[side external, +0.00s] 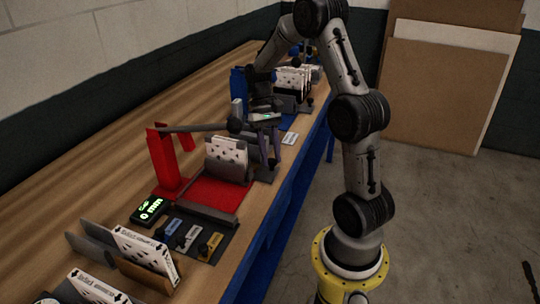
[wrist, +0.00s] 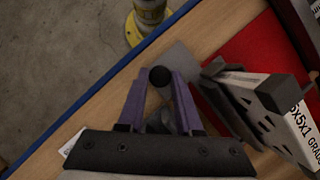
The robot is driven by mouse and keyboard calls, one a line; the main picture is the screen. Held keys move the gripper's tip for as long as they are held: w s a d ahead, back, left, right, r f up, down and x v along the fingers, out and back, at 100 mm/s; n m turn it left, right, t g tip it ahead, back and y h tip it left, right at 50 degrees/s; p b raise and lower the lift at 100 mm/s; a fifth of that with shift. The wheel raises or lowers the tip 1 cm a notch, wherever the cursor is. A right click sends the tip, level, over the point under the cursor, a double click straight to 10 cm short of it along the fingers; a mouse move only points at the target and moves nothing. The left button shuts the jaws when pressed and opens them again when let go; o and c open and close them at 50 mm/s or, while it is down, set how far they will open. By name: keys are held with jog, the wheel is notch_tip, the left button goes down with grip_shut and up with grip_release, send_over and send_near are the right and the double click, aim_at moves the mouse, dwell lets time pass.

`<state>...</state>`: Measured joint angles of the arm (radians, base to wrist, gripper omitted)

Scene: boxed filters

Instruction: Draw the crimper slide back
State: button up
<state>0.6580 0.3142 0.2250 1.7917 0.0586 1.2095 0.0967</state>
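The crimper has a red post (side external: 168,165), a red base (side external: 215,195) and a long grey lever (side external: 195,127) with a dark ball end. A white printed box (side external: 226,150) stands in a grey holder on the base; box (wrist: 298,128) and holder (wrist: 255,105) also show at right in the wrist view. My gripper (side external: 273,164) points down at the holder's right side. In the wrist view, a black ball knob (wrist: 160,76) sits between the purple fingertips of my gripper (wrist: 161,82). The knob nearly fills the gap; whether both fingers press on it is unclear.
Several white boxes (side external: 290,78) stand behind my gripper. A green-lit display (side external: 150,208) and a dark tray (side external: 190,240) with small coloured parts lie in front of the crimper. More boxes (side external: 148,255) stand at the near end. The bench's blue edge (side external: 275,220) runs close by.

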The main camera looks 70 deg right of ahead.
jog(key=o, duration=0.4)
jog(key=shift+d, duration=0.25)
jog(key=shift+r, duration=0.15)
jog(key=v, duration=1.3)
jog(key=shift+w+r, duration=0.1)
jog(key=shift+r, duration=0.25)
jog(key=s+a+r+n+t+h, duration=0.2)
jog(key=a, duration=0.4)
jog(key=s+a+r+n+t+h, duration=0.1)
jog(key=s+a+r+n+h, duration=0.15)
jog(key=a, duration=0.45)
jog(key=s+a+f+n+t, duration=0.1)
jog(key=s+a+t, duration=0.1)
jog(key=s+a, duration=0.1)
jog(key=s+a+f+n+t, duration=0.1)
jog(key=s+a+n+t, duration=0.1)
jog(key=s+a, duration=0.1)
jog(key=s+a+f+n+t+y, duration=0.1)
jog(key=s+a+f, duration=0.1)
jog(key=s+a, duration=0.1)
jog(key=shift+a+n+t, duration=0.25)
jog(key=shift+a+t, duration=0.15)
jog(key=shift+a, duration=0.05)
